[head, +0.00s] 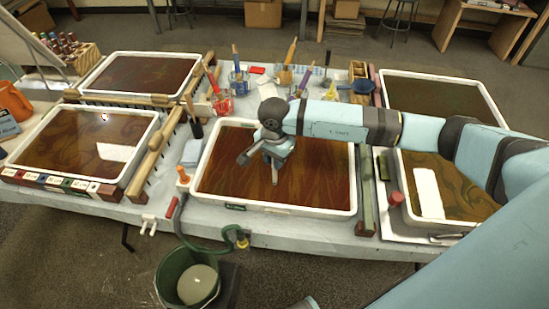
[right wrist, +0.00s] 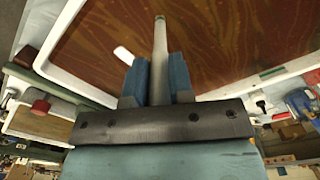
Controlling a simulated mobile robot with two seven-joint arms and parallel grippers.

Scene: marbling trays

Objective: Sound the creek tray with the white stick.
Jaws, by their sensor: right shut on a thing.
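My right gripper (head: 270,162) hangs over the front middle tray (head: 203,160), which has a white rim and dark red-brown marbled liquid. A small green label (head: 235,208) is on its front rim; I cannot read it, so I cannot tell if this is the creek tray. In the right wrist view the gripper (right wrist: 160,62) is shut on the white stick (right wrist: 160,45), which stretches out beyond the fingers and has a green band near its end. The tray's liquid (right wrist: 225,40) lies behind the stick. I cannot tell whether the stick touches it. My left gripper is out of view.
Other trays stand front left (head: 112,188), back left (head: 190,62), back right (head: 495,112) and front right (head: 410,215). Wooden racks (head: 155,150) and a green rail (head: 367,190) flank the middle tray. Cups with brushes (head: 238,80) stand behind it. A green bucket (head: 175,268) is below the front edge.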

